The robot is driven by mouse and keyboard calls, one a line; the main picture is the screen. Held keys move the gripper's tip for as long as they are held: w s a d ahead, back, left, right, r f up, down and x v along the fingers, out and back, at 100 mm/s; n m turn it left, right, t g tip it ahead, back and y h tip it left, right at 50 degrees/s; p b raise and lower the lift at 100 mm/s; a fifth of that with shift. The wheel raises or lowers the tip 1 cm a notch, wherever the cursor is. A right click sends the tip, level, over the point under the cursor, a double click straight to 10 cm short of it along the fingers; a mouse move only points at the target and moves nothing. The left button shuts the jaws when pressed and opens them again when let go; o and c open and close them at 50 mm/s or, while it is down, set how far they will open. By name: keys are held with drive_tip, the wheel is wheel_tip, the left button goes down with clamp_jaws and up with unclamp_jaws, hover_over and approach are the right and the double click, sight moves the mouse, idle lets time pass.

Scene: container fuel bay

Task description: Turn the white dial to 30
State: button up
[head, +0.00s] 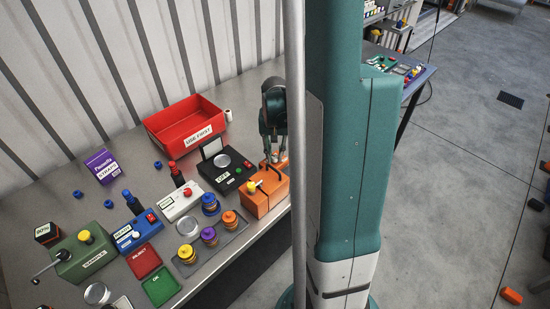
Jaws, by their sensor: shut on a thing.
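My gripper (273,149) points down over the far end of an orange box (262,203) at the table's right edge. Its fingers are shut on a small pale part on top of this box, which looks like the white dial; the fingers mostly hide it. No scale or number 30 can be read there. The orange box also carries a dark handle and a yellow knob (254,186) at its near end.
A black box (226,171) with a round silver plate stands left of the orange box. A red tray (187,124) lies behind. A white box (183,202) with a red knob, a blue box (131,233) and a green crank box (83,251) stand further left.

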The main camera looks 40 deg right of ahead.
sight(275, 157)
drive_tip(key=m+b, duration=0.2)
drive_tip(key=m, duration=0.3)
drive_tip(key=shift+f+m, duration=0.1)
drive_tip(key=shift+m, duration=0.2)
drive_tip(key=m+b, duration=0.2)
drive_tip(key=m, duration=0.3)
idle(0.4)
drive_tip(key=o, duration=0.9)
drive_tip(key=shift+r, duration=0.25)
drive_tip(key=shift+r, duration=5.85)
